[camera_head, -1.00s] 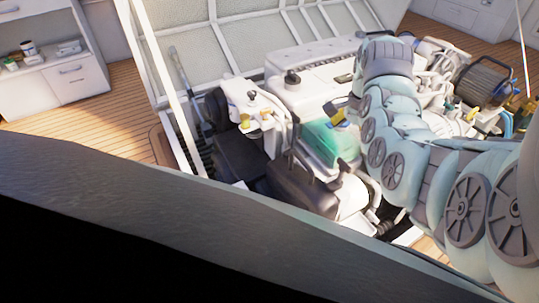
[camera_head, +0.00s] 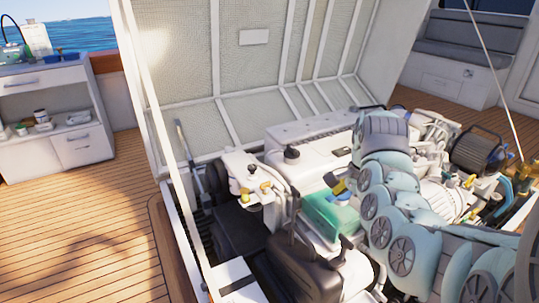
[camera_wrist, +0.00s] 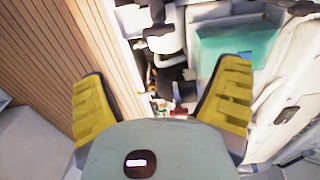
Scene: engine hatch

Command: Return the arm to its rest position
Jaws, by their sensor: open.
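My gripper (camera_wrist: 165,78) shows in the wrist view with its two yellow-padded fingers spread wide and nothing between them. In the head view my arm (camera_head: 385,200) reaches from the lower right over the engine, bent at its upper end. A small yellow and dark part (camera_head: 341,188) shows beside the arm over the green box; it looks like a fingertip of my gripper, but most of the gripper is hidden. In the wrist view the engine bay lies beyond the fingers.
The white engine (camera_head: 310,165) with a green box (camera_head: 330,212) sits in the open hatch. The raised hatch lid (camera_head: 260,75) stands behind it. A white cabinet (camera_head: 60,130) with small items stands at the left. The wooden deck (camera_head: 80,220) there is clear.

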